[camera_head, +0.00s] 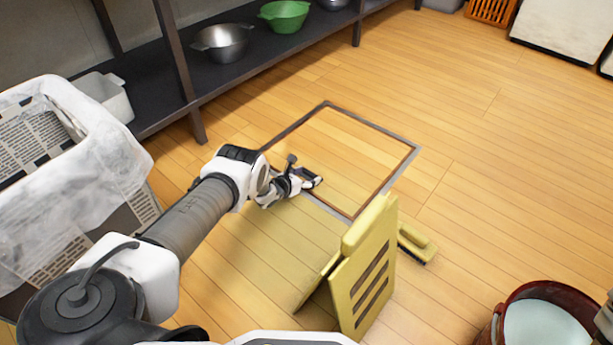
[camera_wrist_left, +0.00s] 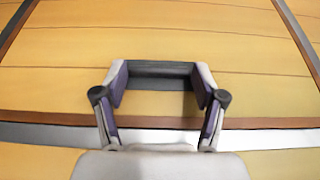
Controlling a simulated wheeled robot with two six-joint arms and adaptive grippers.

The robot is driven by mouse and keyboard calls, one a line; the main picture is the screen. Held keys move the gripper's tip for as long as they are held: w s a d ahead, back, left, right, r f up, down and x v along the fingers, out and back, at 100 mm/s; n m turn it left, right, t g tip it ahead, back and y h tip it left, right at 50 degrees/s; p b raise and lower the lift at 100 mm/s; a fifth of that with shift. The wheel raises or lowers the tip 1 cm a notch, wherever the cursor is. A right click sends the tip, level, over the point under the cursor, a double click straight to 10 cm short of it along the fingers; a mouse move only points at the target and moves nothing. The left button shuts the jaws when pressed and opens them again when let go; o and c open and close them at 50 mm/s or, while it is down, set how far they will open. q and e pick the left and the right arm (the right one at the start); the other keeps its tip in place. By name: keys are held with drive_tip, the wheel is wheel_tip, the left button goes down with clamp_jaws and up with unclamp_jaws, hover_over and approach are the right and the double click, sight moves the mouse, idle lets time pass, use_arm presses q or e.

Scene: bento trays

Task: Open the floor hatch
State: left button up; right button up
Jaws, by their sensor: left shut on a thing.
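The floor hatch (camera_head: 345,143) is a square wooden panel inside a grey metal frame (camera_head: 372,124). It lies flat, level with the floor as far as I can tell. Its dark handle (camera_wrist_left: 160,76) sits near the hatch's near edge. My left gripper (camera_head: 308,182) reaches down to that edge from the left. In the left wrist view my left gripper (camera_wrist_left: 160,84) has one finger at each end of the handle and is shut on it. The fingers partly hide the handle in the head view.
A yellow folding floor sign (camera_head: 372,285) stands just in front of the hatch, with a yellow brush (camera_head: 417,243) beside it. A lined basket (camera_head: 110,165) is at left. A shelf (camera_head: 160,100) with bowls runs behind. A red bucket (camera_head: 548,292) stands at lower right. Floor right of the hatch is clear.

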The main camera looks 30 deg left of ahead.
use_arm(q)
drive_tip(key=w+r+g+p, duration=0.1)
drive_tip(key=w+r+p, duration=0.2)
drive_tip(key=r, duration=0.4)
drive_tip(key=w+r+p, duration=0.2)
drive_tip(key=r+p, duration=0.1)
drive_tip(key=r, duration=0.5)
drive_tip(key=w+d+r+g+p, duration=0.1)
drive_tip(key=w+r+p, duration=0.2)
drive_tip(key=r, duration=0.5)
drive_tip(key=shift+w+g+p, duration=0.3)
drive_tip(key=shift+w+p, duration=0.05)
drive_tip(key=shift+p, duration=0.05)
use_arm(e)
wheel_tip(320, 180, up, 11)
drive_tip(key=s, duration=0.2)
drive_tip(key=shift+s+f+g, duration=0.15)
drive_tip(key=shift+g, duration=0.15)
use_arm(q)
drive_tip(key=shift+d, duration=0.1)
use_arm(e)
drive_tip(key=shift+a, duration=0.1)
use_arm(q)
drive_tip(key=o, duration=1.4)
drive_tip(key=shift+o, duration=1.4)
drive_tip(key=shift+f, duration=0.25)
drive_tip(key=shift+r, duration=0.1)
drive_tip(key=v, duration=1.2)
drive_tip(key=shift+d, duration=0.2)
